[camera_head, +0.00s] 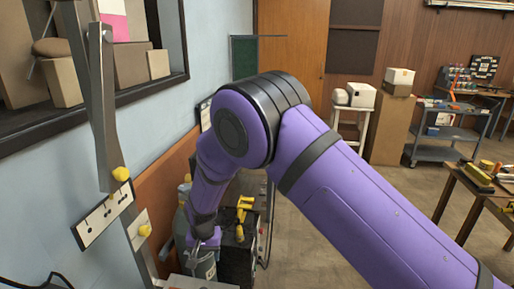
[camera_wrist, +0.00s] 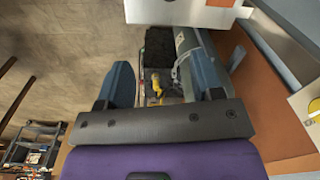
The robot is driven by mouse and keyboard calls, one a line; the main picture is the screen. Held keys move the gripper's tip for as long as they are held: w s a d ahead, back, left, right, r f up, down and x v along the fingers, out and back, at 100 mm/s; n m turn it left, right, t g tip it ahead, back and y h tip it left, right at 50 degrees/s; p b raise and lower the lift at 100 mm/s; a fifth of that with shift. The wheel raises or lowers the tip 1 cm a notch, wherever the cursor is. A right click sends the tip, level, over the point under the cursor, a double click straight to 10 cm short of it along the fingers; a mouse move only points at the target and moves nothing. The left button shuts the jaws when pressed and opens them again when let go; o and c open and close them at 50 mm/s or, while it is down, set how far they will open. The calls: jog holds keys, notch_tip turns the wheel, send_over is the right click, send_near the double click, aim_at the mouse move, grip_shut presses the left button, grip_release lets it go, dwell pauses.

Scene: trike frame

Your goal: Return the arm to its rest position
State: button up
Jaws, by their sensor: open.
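My purple arm (camera_head: 350,200) reaches in from the lower right and bends at a black-banded joint. From there the forearm (camera_head: 208,185) hangs down along the left wall. In the head view its far end is low, beside a grey cylinder, and the fingers cannot be made out clearly. In the wrist view my gripper (camera_wrist: 160,78) has its two blue fingers spread wide. Nothing is held between them. A yellow object (camera_wrist: 155,86) shows beyond the gap, apart from the fingers as far as I can tell.
A black box with a yellow tool (camera_head: 243,212) on it stands beside the forearm. A metal post (camera_head: 100,110) and the blue wall (camera_head: 165,115) are close on the left. A grey cart (camera_head: 440,155) and a workbench (camera_head: 470,185) stand right. Open floor (camera_head: 310,235) lies between.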

jog(key=w+d+r, duration=0.2)
jog(key=d+r, duration=0.3)
jog(key=r, duration=0.4)
jog(key=w+d+r, duration=0.2)
jog(key=d+r, duration=0.4)
jog(key=r, duration=0.3)
jog(key=s+d+r+t+y, duration=0.1)
jog(key=s+d+r+t, duration=0.15)
jog(key=d+r, duration=1.25)
jog(key=s+d+r+m+t, duration=0.1)
jog(key=s+d+r, duration=0.4)
jog(key=s+d, duration=0.4)
jog(key=s+d+r+t, duration=0.1)
jog(key=s+d+r, duration=0.5)
jog(key=s+d, duration=0.3)
jog(key=s+d+f+h, duration=0.1)
jog(key=s+d, duration=0.3)
jog(key=s, duration=0.5)
jog(key=shift+s+t, duration=0.1)
jog(key=shift+t, duration=0.15)
